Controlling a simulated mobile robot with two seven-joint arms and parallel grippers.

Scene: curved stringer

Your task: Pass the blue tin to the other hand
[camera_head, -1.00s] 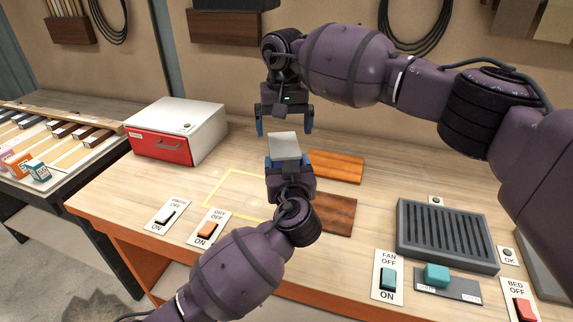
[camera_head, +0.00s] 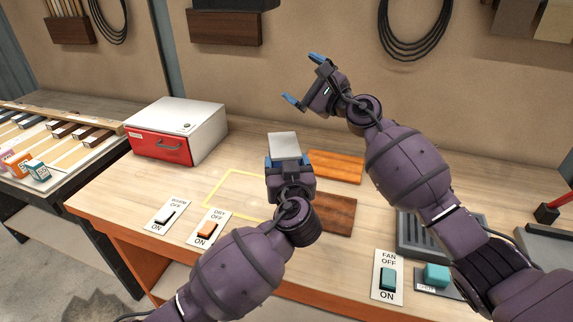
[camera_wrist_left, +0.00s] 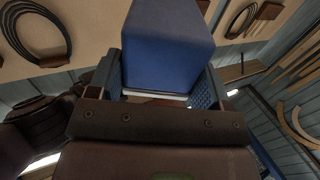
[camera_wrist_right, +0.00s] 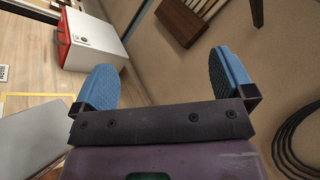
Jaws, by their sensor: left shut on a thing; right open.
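The blue tin (camera_wrist_left: 168,45) is between the fingers of my left gripper, which is shut on it; the left wrist view shows its blue sides. In the head view only a pale grey top of the tin (camera_head: 284,146) shows above my left gripper (camera_head: 284,163), held over the bench. My right gripper (camera_head: 304,78) is open and empty, above and to the right of the tin, with its fingers pointing to the upper left. In the right wrist view its two blue fingers (camera_wrist_right: 165,82) are spread with nothing between them. A grey flat surface (camera_wrist_right: 35,140) shows at that view's lower left.
A white box with a red drawer (camera_head: 180,130) stands at the bench's back left. Switch plates (camera_head: 208,228) line the front edge. Orange (camera_head: 337,167) and brown (camera_head: 336,213) wooden pieces lie behind and beside my left gripper. A dark vent (camera_head: 412,236) is partly hidden by my right arm.

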